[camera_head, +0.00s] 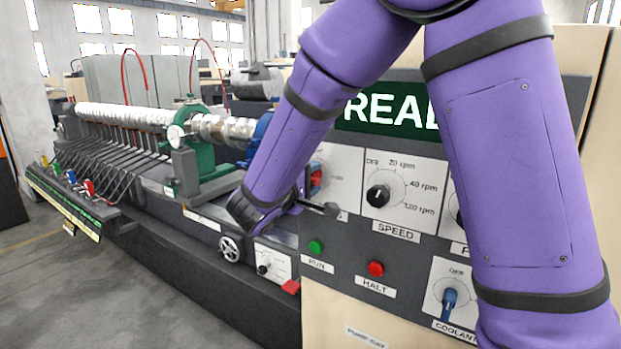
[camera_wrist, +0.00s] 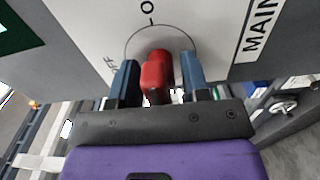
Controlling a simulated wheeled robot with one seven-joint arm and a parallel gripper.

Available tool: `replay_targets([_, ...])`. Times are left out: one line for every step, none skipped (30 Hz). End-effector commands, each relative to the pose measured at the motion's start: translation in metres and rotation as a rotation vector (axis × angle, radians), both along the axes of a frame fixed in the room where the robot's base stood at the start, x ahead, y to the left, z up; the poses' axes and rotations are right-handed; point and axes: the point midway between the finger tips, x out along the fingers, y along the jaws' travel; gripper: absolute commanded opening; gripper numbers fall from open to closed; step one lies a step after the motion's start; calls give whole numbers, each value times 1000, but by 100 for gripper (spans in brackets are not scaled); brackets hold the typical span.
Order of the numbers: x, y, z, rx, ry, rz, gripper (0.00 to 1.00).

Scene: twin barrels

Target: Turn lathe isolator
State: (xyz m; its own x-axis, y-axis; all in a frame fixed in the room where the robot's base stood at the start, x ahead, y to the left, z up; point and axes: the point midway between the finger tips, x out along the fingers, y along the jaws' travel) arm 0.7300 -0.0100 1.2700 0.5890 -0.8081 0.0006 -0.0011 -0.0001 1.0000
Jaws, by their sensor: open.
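The lathe isolator is a red handle (camera_wrist: 156,72) on a round dial on a light plate, with a partly visible "MAIN" label beside it. In the head view its red part (camera_head: 316,181) shows at the panel's left edge, partly hidden by my arm. My gripper (camera_wrist: 158,58) is open, with one blue finger on each side of the red handle. A narrow gap shows between the handle and each finger. In the head view most of my gripper is hidden behind my purple wrist.
The control panel also carries a speed knob (camera_head: 378,196), a green run button (camera_head: 316,246), a red halt button (camera_head: 376,268) and a blue coolant switch (camera_head: 448,300). The lathe bed with a handwheel (camera_head: 230,248) stands to the left. Open floor (camera_head: 90,300) lies front left.

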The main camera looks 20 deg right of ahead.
Motion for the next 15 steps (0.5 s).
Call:
replay_targets([0,0,0,0,0,0,43])
replay_targets([0,0,0,0,0,0,43])
replay_targets([0,0,0,0,0,0,40])
replay_targets([0,0,0,0,0,0,33])
replay_targets([0,0,0,0,0,0,26])
replay_targets([0,0,0,0,0,0,17])
replay_targets([0,0,0,0,0,0,10])
replay_targets([0,0,0,0,0,0,4])
replay_targets([0,0,0,0,0,0,4])
replay_targets([0,0,0,0,0,0,4])
replay_targets([0,0,0,-1,1,0,4])
replay_targets([0,0,0,-1,2,0,4])
replay_targets([0,0,0,-2,3,-1,4])
replay_targets([0,0,0,-4,6,-1,4])
replay_targets([0,0,0,-8,11,-1,4])
